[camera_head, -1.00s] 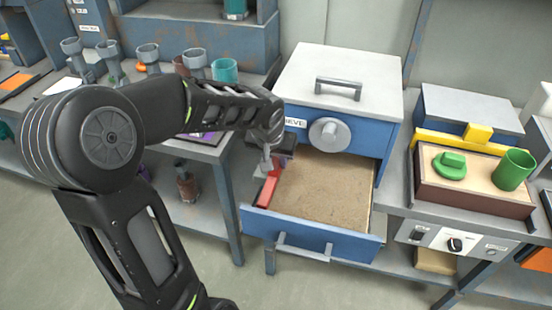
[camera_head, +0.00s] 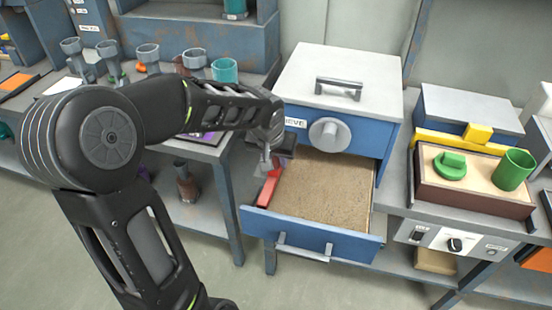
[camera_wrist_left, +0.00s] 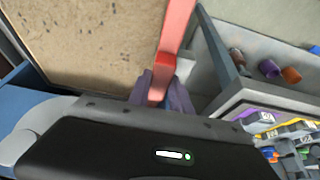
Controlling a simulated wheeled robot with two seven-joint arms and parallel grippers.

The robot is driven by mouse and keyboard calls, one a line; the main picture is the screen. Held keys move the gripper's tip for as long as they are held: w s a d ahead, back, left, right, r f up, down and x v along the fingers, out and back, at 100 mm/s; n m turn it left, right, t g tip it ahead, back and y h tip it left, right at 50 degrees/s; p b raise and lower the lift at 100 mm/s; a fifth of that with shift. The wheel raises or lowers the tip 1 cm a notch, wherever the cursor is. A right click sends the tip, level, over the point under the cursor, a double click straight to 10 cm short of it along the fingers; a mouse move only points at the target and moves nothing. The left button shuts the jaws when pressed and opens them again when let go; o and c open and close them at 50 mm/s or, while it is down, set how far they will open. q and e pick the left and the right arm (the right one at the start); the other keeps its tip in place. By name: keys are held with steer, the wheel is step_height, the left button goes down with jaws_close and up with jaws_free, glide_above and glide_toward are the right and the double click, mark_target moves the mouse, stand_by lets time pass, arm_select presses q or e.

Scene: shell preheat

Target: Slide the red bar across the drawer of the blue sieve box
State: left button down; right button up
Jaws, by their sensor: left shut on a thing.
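The blue sieve box (camera_head: 362,137) stands on the bench with its drawer pulled out toward me. The drawer (camera_head: 314,234) holds a flat layer of brown sand (camera_head: 325,187). The red bar (camera_head: 266,191) lies along the drawer's left side, and it also shows in the left wrist view (camera_wrist_left: 174,33). My left gripper (camera_head: 270,167) is at the drawer's left, near the box front, shut on the bar. In the wrist view its fingers (camera_wrist_left: 160,92) close around the bar's near end. The arm partly hides the bar's far end. My right gripper is not in view.
To the right stands a tray with a green cup (camera_head: 514,169) and a green knob-like piece (camera_head: 450,165), with a yellow bar (camera_head: 468,144) behind. Grey cylinders (camera_head: 196,62) and a teal cup (camera_head: 225,70) stand on the left bench. The sand surface is clear.

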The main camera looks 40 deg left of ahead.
arm_select(q)
steer(key=shift+w+d+f+b, duration=0.15)
steer(key=shift+d+b, duration=0.2)
steer(key=shift+b, duration=0.05)
steer(key=d+b, duration=0.1)
steer(key=d, duration=0.1)
steer(key=w+d+b, duration=0.1)
steer(key=shift+w+d, duration=0.15)
steer(key=shift+d, duration=0.2)
steer(key=c, duration=1.2)
jaws_free()
steer(key=shift+o, duration=0.2)
steer(key=shift+r, duration=0.2)
steer(key=v, duration=0.7)
steer(key=shift+r, duration=0.3)
steer(key=shift+d, duration=0.2)
